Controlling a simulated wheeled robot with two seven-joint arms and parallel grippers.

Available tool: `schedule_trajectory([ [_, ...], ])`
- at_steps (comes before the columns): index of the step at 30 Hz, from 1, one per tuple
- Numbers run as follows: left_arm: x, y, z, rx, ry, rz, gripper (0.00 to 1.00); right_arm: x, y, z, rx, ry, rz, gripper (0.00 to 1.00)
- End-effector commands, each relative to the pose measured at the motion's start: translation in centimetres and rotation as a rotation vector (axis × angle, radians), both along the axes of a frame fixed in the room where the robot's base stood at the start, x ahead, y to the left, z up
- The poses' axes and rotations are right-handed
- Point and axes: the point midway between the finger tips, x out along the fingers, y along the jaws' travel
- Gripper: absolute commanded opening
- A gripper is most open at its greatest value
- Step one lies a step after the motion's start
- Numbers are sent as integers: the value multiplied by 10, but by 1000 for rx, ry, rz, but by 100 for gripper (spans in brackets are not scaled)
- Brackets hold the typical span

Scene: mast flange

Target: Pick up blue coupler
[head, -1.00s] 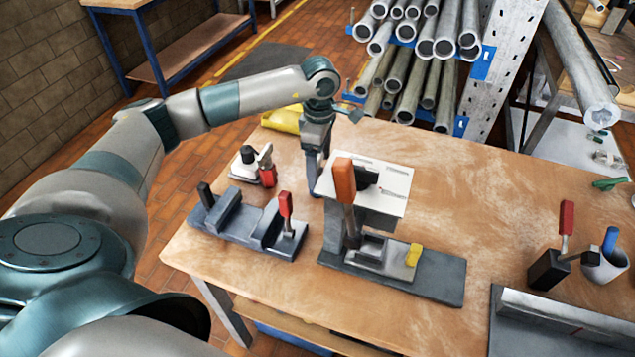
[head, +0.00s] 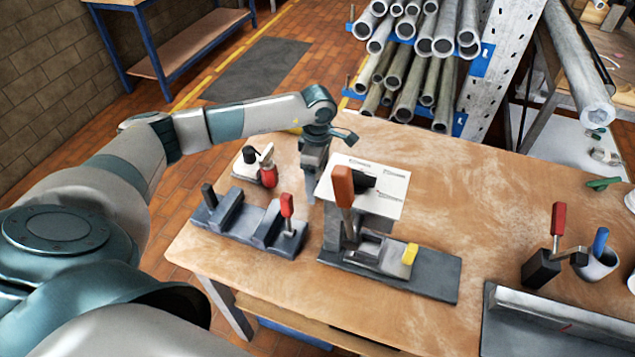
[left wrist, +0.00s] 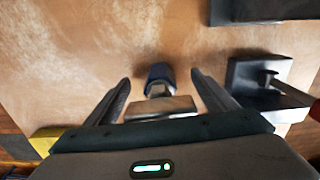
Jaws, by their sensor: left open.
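The blue coupler (left wrist: 160,76) is a short dark blue piece with a pale metal-looking part below it in the left wrist view. It lies between the two fingertips, with a gap on each side. My left gripper (left wrist: 160,84) is open around it, and I cannot tell its exact height over the table. In the head view my left gripper (head: 311,192) points down at the tabletop, left of the white sheet. I cannot make out the coupler in the head view; the gripper may hide it. My right gripper is not in view.
A grey fixture with a red handle (head: 287,206) stands left of the gripper. A fixture with an orange handle (head: 343,186) and a white sheet (head: 388,188) are close on its right. A small red-and-black item (head: 267,172) is nearby. The right tabletop (head: 480,190) has free room.

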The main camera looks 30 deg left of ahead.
Motion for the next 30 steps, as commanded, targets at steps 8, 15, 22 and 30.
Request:
schedule_trajectory([
  [8,0,0,0,0,0,0,61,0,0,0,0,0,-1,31],
  [15,1,0,1,0,-2,0,21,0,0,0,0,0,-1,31],
  [22,1,0,3,0,-3,0,21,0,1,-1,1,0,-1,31],
  [30,2,1,26,1,-6,0,21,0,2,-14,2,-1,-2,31],
])
